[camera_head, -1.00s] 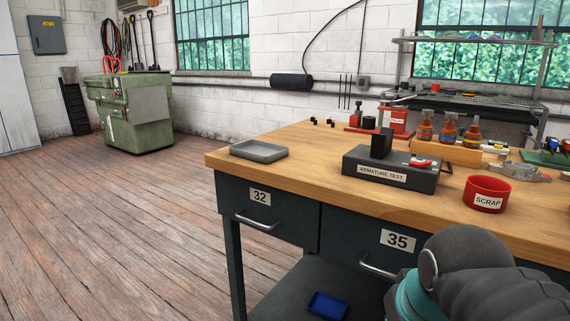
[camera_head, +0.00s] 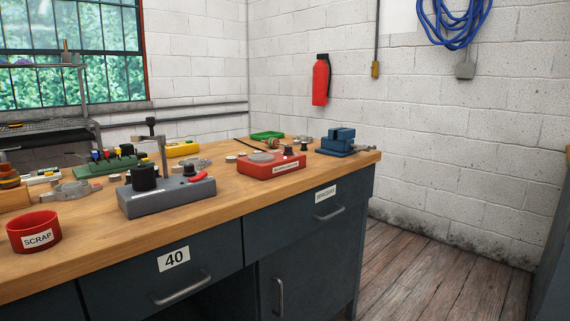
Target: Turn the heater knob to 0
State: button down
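A red box (camera_head: 258,170) with a round grey plate (camera_head: 262,156) on top stands on the right part of the workbench. It looks like the heater, but its front label is too small to read. A black knob (camera_head: 287,151) sits at the right of its top. The knob's pointer and scale marks cannot be made out. My gripper is not in view, and no part of my arm shows now.
A grey device (camera_head: 170,200) with a black cylinder and red lever stands left of the red box. A red SCRAP bin (camera_head: 34,232) is at the far left. A blue vise (camera_head: 341,141) stands at the bench's right end. Wood floor (camera_head: 440,265) is open beyond it.

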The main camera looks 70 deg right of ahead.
aim_at(287, 148)
jog(key=z, duration=2.35)
jog(key=k, duration=0.6)
jog(key=z, duration=0.85)
jog(key=i, duration=1.05)
jog(key=u, duration=0.05)
